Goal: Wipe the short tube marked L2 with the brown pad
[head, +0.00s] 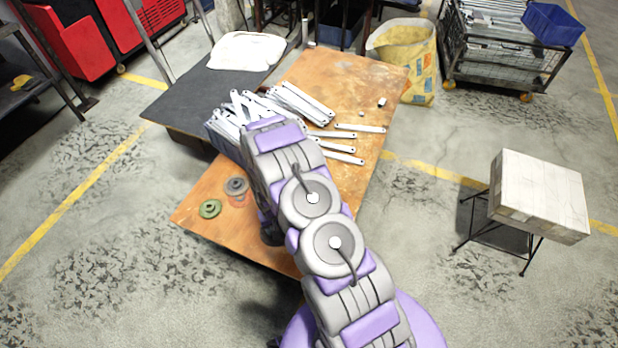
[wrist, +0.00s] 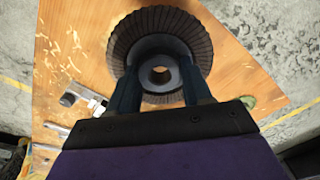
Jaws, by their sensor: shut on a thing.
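In the wrist view my gripper (wrist: 160,84) has its two dark fingers closed on the grey hub of a round, ridged, brown-grey pad (wrist: 128,38). The pad is over the wooden table, face on to the camera; I cannot tell whether it touches the wood. In the head view my arm hides the gripper and the pad. No L2 mark can be read. Two small pale short pieces, a larger one (head: 382,102) and a smaller one (head: 362,113), lie on the table's right side. A short dark cylinder (wrist: 68,99) lies left of the pad in the wrist view.
On the wooden table (head: 345,85), a blue bin (head: 222,142) holds several galvanized brackets, with more brackets (head: 345,146) lying beside it. A grey disc (head: 236,185) and a green disc (head: 210,208) lie at the left. The table's far right is mostly clear.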

